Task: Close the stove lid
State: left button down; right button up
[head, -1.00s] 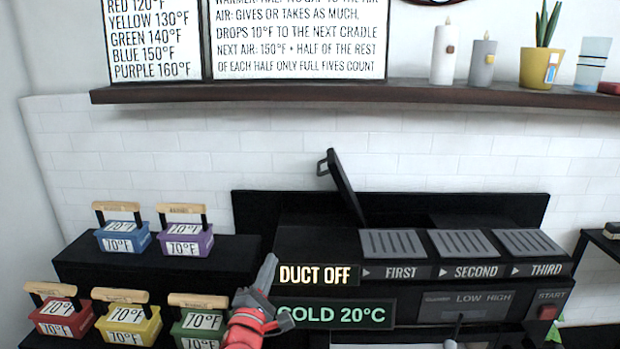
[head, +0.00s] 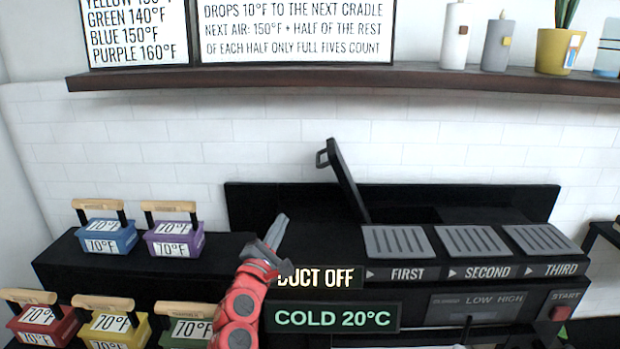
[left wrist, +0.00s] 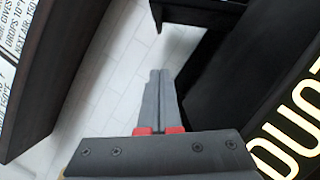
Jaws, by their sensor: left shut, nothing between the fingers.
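The black stove (head: 290,226) stands against the tiled wall. Its lid (head: 347,180) is a black panel that stands open, tilted up and back to the left, with a handle (head: 323,153) at its upper end. My left gripper (head: 279,226) is shut and empty. In the head view it appears to the left of the lid and lower than the handle, in front of the stove's left part. In the left wrist view its closed fingers (left wrist: 158,90) point toward the white tiles, with nothing between them. My right gripper is not in view.
Several coloured blocks with handles, such as the purple one (head: 175,236), stand on black steps (head: 225,250) at left. Three grey grilles, such as the first (head: 397,242), lie right of the lid. A shelf (head: 330,77) with candles and a plant runs above.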

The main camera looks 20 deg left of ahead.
pick_arm(q)
jog(key=d+r+x, duration=0.1)
jog(key=d+x, duration=0.1)
jog(key=x, duration=1.5)
jog(key=shift+s+r, duration=0.2)
jog(key=shift+r, duration=0.1)
jog(key=shift+d, duration=0.1)
